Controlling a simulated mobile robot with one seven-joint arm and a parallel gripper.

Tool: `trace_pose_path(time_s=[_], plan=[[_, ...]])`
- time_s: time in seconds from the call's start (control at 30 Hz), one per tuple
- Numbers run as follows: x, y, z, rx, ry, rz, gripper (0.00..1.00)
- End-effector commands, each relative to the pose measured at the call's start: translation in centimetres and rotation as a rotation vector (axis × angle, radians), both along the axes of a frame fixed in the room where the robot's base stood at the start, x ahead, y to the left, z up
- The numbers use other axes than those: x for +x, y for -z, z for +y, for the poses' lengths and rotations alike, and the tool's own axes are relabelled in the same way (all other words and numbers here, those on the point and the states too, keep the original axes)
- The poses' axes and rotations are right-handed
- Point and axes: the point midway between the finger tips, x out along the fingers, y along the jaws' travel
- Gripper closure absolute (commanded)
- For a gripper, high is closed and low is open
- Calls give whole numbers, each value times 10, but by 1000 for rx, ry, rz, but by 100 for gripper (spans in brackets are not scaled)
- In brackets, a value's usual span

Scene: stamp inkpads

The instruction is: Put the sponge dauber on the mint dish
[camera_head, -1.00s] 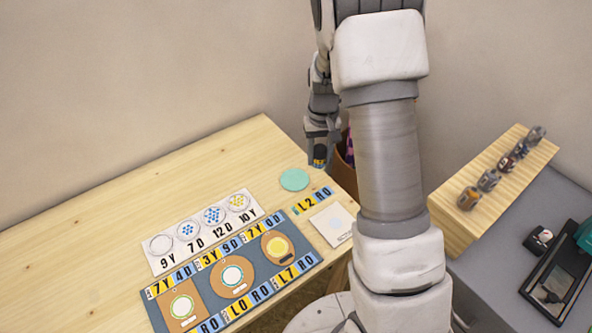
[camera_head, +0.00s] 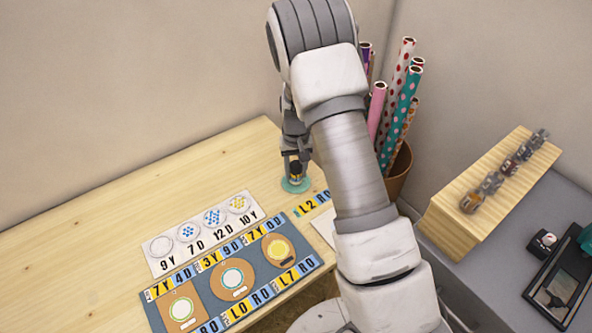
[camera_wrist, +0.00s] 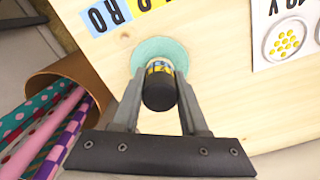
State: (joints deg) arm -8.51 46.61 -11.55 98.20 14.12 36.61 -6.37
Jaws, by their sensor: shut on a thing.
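The mint dish (camera_head: 285,186) is a flat round disc on the wooden table, near its right end. My gripper (camera_head: 296,172) is over the dish, shut on the sponge dauber (camera_head: 295,168), a small dark cylinder with a yellow label band. In the wrist view, the dauber (camera_wrist: 160,90) sits between the two fingers of my gripper (camera_wrist: 160,80), with its dark end towards the camera. The mint dish (camera_wrist: 150,48) shows behind it. The dauber's lower end is hidden, so I cannot tell whether it touches the dish.
A grey mat (camera_head: 205,309) with round inkpads and a white card (camera_head: 165,268) lie left of the dish. A label strip (camera_head: 311,204) lies close by. A bin (camera_head: 398,180) of patterned rolls stands beyond the table's right edge. A wooden block (camera_head: 452,224) holds several small bottles.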

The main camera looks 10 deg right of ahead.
Motion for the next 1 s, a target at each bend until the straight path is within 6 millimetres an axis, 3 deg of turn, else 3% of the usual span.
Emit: trace_pose_path(time_s=[0.13, 0.17, 0.33, 0.73, 1.0], plan=[[0, 4, 0, 0, 0, 0, 97], [0, 4, 0, 0, 0, 0, 55], [0, 3, 0, 0, 0, 0, 27], [0, -6, 0, 0, 0, -2, 27], [1, -60, 0, 1, 0, -5, 27]])
